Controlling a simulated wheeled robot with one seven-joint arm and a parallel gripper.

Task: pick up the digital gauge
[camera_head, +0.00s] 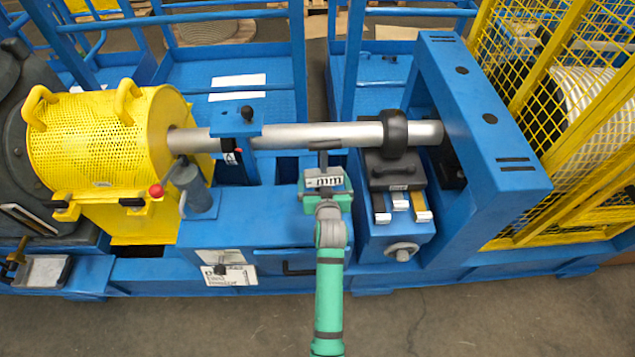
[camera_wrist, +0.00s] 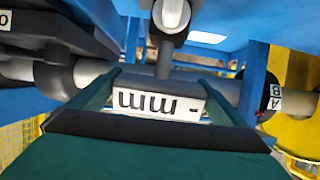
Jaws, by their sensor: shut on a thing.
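The digital gauge (camera_head: 325,182) is a small pale block with "mm" on its face. It sits between the jaws of my gripper (camera_head: 326,186), just in front of the grey steel shaft (camera_head: 290,135). In the wrist view the gauge (camera_wrist: 157,104) shows its "mm" label upside down, and the green fingers of my gripper (camera_wrist: 160,112) close on its two sides. A dark stem rises from the gauge toward the shaft in the head view. I cannot tell whether the gauge touches the shaft or the blue bench below.
A yellow mesh guard (camera_head: 95,140) stands at the left and a blue frame (camera_head: 480,110) at the right. A black collar (camera_head: 394,133) sits on the shaft, above a carriage block (camera_head: 396,172). A grey cylinder (camera_head: 190,185) stands on the blue bench (camera_head: 225,225). The floor in front is clear.

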